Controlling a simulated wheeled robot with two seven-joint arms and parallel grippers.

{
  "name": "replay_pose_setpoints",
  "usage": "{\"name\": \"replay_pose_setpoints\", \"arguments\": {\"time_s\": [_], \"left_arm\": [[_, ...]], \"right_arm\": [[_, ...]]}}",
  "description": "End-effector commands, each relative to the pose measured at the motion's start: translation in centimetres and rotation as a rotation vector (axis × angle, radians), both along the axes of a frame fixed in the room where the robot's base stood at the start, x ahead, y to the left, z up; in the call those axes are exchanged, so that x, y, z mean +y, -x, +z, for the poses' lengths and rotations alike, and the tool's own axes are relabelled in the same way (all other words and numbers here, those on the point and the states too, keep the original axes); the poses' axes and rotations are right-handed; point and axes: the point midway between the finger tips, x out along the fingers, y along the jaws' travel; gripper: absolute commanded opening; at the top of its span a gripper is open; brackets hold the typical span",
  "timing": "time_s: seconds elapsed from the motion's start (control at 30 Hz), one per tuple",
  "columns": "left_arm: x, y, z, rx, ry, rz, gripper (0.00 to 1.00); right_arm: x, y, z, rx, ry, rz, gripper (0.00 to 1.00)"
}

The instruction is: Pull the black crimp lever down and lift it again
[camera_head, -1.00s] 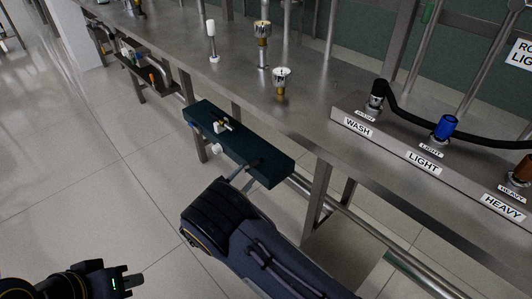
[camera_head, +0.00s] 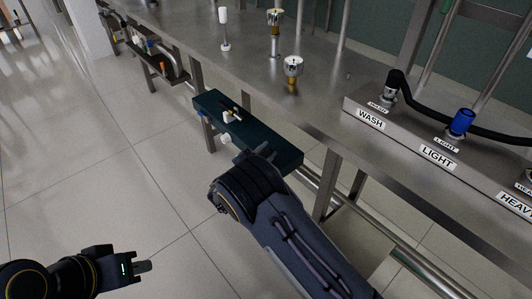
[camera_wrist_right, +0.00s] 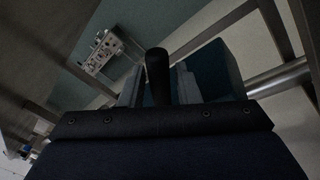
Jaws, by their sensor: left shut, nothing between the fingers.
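The black lever (camera_wrist_right: 157,72) shows in the right wrist view as a dark, round-topped handle. It stands between the two fingers of my right gripper (camera_wrist_right: 158,90); whether they touch it is too dark to tell. In the head view my right gripper (camera_head: 243,158) is at the near right end of the dark teal bench block (camera_head: 283,150), and my own wrist and forearm hide most of it. The lever is hidden there. My left gripper (camera_head: 143,267) is shut and empty at the lower left, over the floor and well away from the block.
A steel table (camera_head: 340,88) runs behind the block, with gold and silver fittings (camera_head: 292,68) on it. A ledge with WASH, LIGHT and HEAVY labels (camera_head: 437,156) and a black hose (camera_head: 430,115) stands right. A steel rail (camera_head: 405,248) runs below. The floor at left is clear.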

Motion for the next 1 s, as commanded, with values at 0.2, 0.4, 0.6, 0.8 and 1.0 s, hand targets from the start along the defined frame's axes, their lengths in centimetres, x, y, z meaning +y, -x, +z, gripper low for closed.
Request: {"name": "replay_pose_setpoints", "arguments": {"time_s": [0.2,0.4,0.6,0.8,1.0], "left_arm": [[0.0,0.0,0.0,0.000,0.000,0.000,0.00],[0.0,0.0,0.0,0.000,0.000,0.000,0.00],[0.0,0.0,-2.4,0.000,0.000,0.000,0.00],[0.0,0.0,-4.7,0.000,0.000,0.000,0.00],[0.0,0.0,-4.6,0.000,0.000,0.000,0.00]], "right_arm": [[0.0,0.0,0.0,0.000,0.000,0.000,0.00],[0.0,0.0,0.0,0.000,0.000,0.000,0.00],[-0.3,0.7,-1.5,-0.069,-0.048,0.002,0.00],[-0.9,1.5,-2.4,-0.179,-0.129,0.001,0.00],[-1.1,1.6,-2.2,-0.201,-0.148,0.001,0.00]]}}
